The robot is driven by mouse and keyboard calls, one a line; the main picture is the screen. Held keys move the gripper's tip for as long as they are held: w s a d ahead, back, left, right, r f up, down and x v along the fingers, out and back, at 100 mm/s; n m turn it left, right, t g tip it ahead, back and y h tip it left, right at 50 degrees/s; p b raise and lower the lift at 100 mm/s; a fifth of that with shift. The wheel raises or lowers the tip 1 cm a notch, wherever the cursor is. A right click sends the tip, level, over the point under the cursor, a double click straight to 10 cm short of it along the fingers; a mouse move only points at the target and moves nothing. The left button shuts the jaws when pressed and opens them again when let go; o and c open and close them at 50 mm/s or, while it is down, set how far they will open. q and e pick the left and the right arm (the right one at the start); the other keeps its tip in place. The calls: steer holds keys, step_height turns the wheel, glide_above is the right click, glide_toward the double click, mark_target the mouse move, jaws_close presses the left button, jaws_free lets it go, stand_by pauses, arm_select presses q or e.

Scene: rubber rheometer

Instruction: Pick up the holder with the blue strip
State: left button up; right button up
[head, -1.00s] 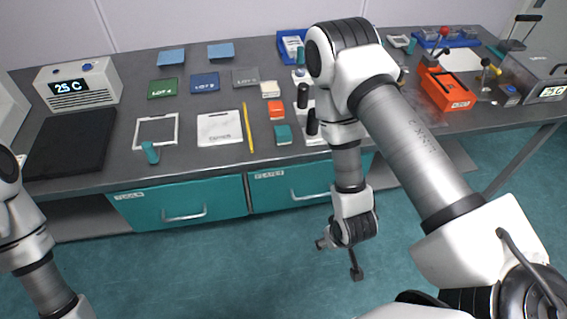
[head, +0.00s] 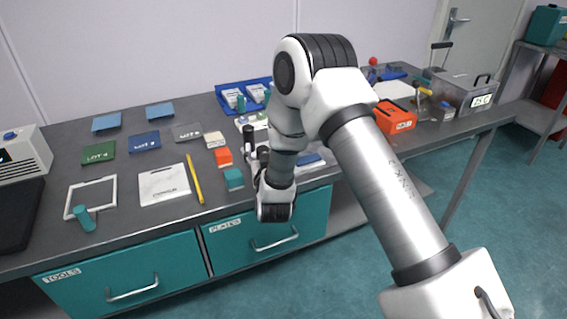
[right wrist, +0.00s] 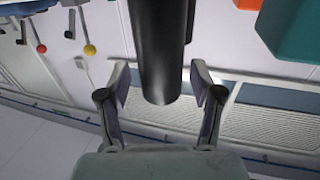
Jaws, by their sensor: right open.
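The holder with the blue strip (head: 309,161) lies near the table's front edge in the head view, largely hidden behind my right arm. In the right wrist view a dark blue strip (right wrist: 280,97) shows at the right, beside pale ridged panels. A black upright handle (right wrist: 163,50) stands between the two fingers of my right gripper (right wrist: 162,85). The fingers are spread, with a gap on each side of the handle. In the head view this gripper is mostly hidden by my own wrist. I cannot tell for certain which holder the handle belongs to. My left gripper is out of view.
A teal block (head: 233,178) and an orange block (head: 223,156) lie just left of my right wrist. A yellow pencil (head: 195,180) and a white tile (head: 163,184) lie farther left. A blue tray (head: 228,87) stands behind. An orange device (head: 395,118) is at the right.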

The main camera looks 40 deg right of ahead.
steer(key=shift+a, duration=0.1)
steer(key=shift+a+r, duration=0.1)
steer(key=c, duration=0.3)
jaws_close()
